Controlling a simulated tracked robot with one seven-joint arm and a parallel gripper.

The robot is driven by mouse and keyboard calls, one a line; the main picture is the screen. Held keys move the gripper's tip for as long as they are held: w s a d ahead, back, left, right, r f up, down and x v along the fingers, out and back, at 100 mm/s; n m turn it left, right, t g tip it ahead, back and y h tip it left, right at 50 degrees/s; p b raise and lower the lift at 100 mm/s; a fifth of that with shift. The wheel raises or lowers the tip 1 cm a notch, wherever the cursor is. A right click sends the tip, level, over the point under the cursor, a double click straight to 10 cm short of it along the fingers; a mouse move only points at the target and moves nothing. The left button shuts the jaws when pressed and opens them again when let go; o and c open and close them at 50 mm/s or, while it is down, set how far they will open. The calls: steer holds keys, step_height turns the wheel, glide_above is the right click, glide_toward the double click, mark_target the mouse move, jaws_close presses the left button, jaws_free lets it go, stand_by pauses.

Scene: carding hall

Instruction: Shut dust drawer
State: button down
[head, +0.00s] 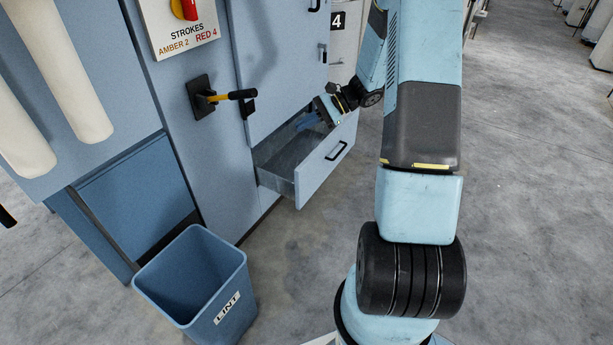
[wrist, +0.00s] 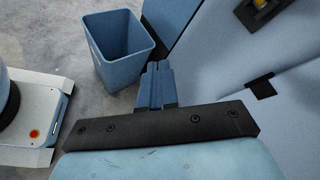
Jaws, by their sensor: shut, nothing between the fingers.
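The dust drawer (head: 322,167) is pulled out from the lower part of the blue-grey machine in the head view. Its inside looks empty where I can see it, and a black handle (head: 337,151) is on its front. My gripper (head: 304,124) appears over the far side of the open drawer, close to the machine's face; I cannot tell whether it touches anything. In the wrist view my gripper's blue fingers (wrist: 157,72) are together with nothing between them. I cannot make out the drawer in the wrist view.
A blue bin labelled LINT (head: 197,285) stands on the floor left of the drawer; it also shows in the wrist view (wrist: 120,48). A lever with a yellow and black grip (head: 228,96) juts from the machine (head: 222,165).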

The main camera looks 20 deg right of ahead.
steer(key=w+d+f+m+t+y, duration=0.1)
steer(key=w+d+f+m+t, duration=0.15)
steer(key=f, duration=0.55)
steer(key=w+d+f+m+t+y, duration=0.1)
steer(key=w+d+f+m+t, duration=0.2)
steer(key=f, duration=0.4)
steer(key=m+t+h, duration=0.4)
steer(key=m+t, duration=0.3)
steer(key=m, duration=0.3)
glide_toward(300, 172)
steer(key=x, duration=0.7)
steer(key=shift+s+a, duration=0.15)
